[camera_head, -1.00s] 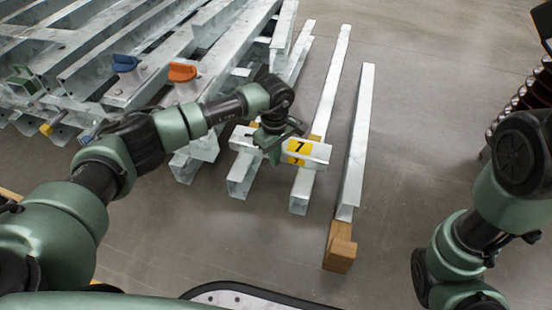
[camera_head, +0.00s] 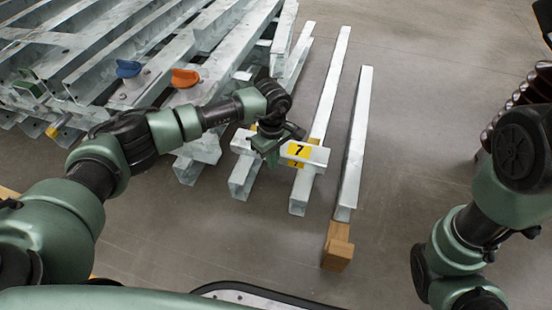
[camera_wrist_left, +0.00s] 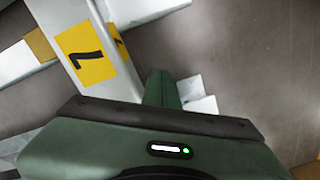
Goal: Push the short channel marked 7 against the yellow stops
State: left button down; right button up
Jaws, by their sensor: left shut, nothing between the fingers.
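The short channel marked 7 (camera_head: 315,155) is a grey metal piece with a yellow label, lying across the long bars in the head view. In the left wrist view the channel (camera_wrist_left: 119,78) runs down from the upper left, with its black 7 on yellow. My left gripper (camera_head: 268,158) is shut and empty, at the channel's near side, left of the label. In the wrist view its fingers (camera_wrist_left: 161,88) are beside the channel; whether they touch it I cannot tell. The arm hides part of the channel. I cannot clearly make out the yellow stops. My right gripper is out of view.
Long metal bars (camera_head: 353,150) lie side by side, one ending on a wooden block (camera_head: 338,250). A rack of galvanized beams with a blue knob (camera_head: 128,69) and an orange knob (camera_head: 185,78) fills the upper left. The floor (camera_head: 420,110) to the right is clear.

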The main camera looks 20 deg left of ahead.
pick_arm(q)
notch_tip(320, 180, up, 7)
jog(key=p, duration=0.4)
jog(key=shift+p, duration=0.35)
